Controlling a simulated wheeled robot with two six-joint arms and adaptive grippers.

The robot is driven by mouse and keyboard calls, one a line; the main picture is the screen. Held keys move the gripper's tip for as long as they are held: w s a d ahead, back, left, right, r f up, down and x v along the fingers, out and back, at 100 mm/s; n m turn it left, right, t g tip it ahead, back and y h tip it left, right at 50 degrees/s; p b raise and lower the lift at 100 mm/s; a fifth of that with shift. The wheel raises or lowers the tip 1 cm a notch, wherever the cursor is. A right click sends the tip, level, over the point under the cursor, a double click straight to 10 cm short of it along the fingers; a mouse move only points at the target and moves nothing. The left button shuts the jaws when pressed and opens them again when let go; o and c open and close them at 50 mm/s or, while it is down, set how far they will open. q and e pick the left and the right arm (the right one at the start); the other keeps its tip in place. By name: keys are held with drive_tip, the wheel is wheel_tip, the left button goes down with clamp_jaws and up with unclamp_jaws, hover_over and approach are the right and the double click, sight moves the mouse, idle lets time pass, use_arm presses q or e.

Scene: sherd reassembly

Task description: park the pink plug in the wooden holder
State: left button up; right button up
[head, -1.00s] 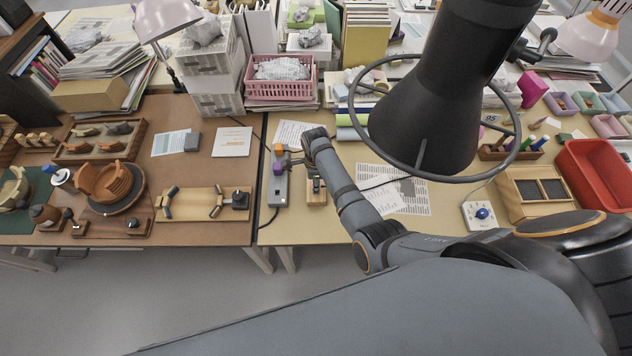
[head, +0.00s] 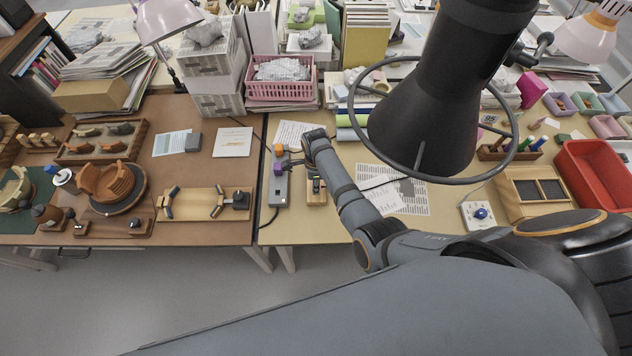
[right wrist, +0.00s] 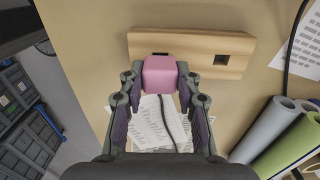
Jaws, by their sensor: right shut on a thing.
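The pink plug (right wrist: 160,75) is a small rounded block between the fingertips of my right gripper (right wrist: 160,84), which is shut on it. The wooden holder (right wrist: 190,41) is a light bar with square openings. One opening at its right shows clear; the plug covers part of the other, towards the left. I cannot tell whether the plug touches the holder or is above it. In the head view a short wooden block that looks like the holder (head: 316,198) lies beside the grey strip. My left gripper is not in view.
The grey strip (head: 277,192) carries an orange block (head: 278,150) and a purple block (head: 278,169). A wooden fixture (head: 185,208) lies to its left. Printed sheets (head: 408,195) and a red bin (head: 597,175) are on the right. Bare tabletop lies in front of the sheets.

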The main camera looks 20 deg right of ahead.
drive_tip(key=shift+f+b, duration=0.7)
drive_tip(key=shift+f, duration=0.3)
idle(0.8)
drive_tip(key=o, duration=1.2)
drive_tip(key=shift+o, duration=0.5)
drive_tip(key=o, duration=0.3)
drive_tip(key=shift+r, duration=0.1)
wheel_tip(320, 180, up, 8)
drive_tip(key=p, duration=0.8)
drive_tip(key=shift+p, duration=0.35)
